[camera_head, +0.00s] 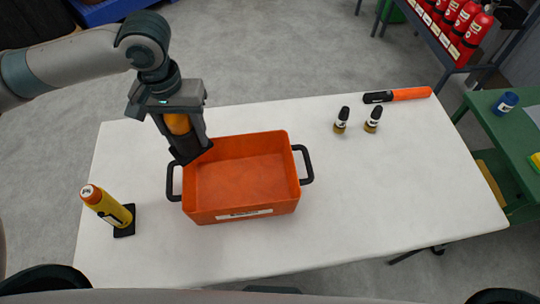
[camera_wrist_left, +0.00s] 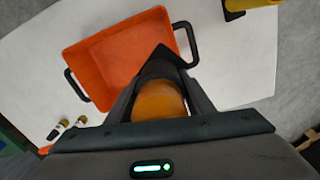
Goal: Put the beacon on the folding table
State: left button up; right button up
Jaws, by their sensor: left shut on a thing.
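My left gripper (camera_head: 186,140) is shut on the beacon (camera_head: 177,124), which has an amber-orange body and a dark base. In the left wrist view the beacon (camera_wrist_left: 158,98) sits between the fingers, its dark end pointing toward the orange bin. In the head view the gripper hangs at the bin's left rear corner, above the white folding table (camera_head: 345,215). The fingers hide part of the beacon. I cannot tell the exact gap between its base and the bin or table. My right gripper is not in view.
The orange bin (camera_head: 242,213) with black handles stands on the table. A yellow device (camera_head: 108,206) with a black foot is at left. The table's right front is clear.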

aim_at(372, 187)
jog(key=l+z, duration=0.15)
jog(key=l, duration=1.8)
